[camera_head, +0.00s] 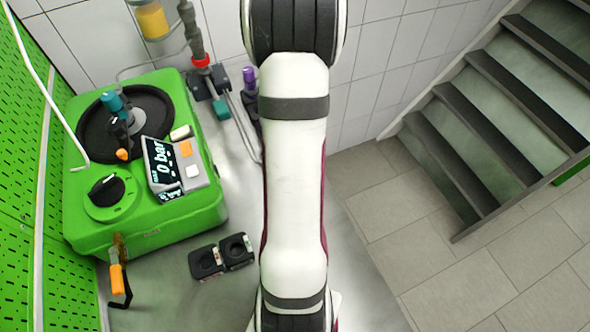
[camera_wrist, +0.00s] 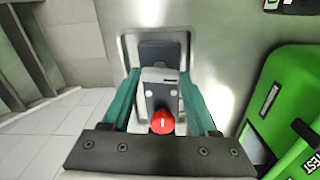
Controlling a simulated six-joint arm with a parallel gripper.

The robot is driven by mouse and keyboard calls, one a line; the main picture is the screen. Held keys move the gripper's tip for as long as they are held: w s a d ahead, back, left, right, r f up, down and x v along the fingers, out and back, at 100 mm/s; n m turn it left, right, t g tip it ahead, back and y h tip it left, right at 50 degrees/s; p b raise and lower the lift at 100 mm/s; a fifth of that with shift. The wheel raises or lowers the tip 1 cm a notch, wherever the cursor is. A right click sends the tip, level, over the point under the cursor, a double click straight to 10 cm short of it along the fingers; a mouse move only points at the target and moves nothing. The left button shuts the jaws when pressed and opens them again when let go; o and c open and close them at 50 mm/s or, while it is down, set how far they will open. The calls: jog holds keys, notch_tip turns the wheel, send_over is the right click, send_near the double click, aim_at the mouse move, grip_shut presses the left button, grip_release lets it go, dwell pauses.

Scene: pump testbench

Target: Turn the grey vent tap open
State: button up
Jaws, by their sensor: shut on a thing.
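In the wrist view, my gripper (camera_wrist: 160,77) has two teal fingers. They are closed on the sides of a grey piece, which I take to be the grey vent tap (camera_wrist: 160,55). Its far part is dark grey, in front of a shiny metal surface. A lighter grey part with holes and a round red cap (camera_wrist: 162,121) shows between the fingers, nearer the camera. How far the tap is turned is not clear. In the head view, my white arm covers the middle, and the gripper and the tap cannot be seen.
A green pump unit (camera_head: 150,235) with a "0 bar" display (camera_head: 161,165) stands at the left of the head view. A grey fitting with a red collar (camera_head: 195,40) is behind. Stairs (camera_head: 500,110) rise at the right.

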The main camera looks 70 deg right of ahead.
jog(key=shift+n, duration=0.9)
jog(key=o, duration=1.4)
notch_tip(320, 180, up, 16)
jog(key=shift+f, duration=0.1)
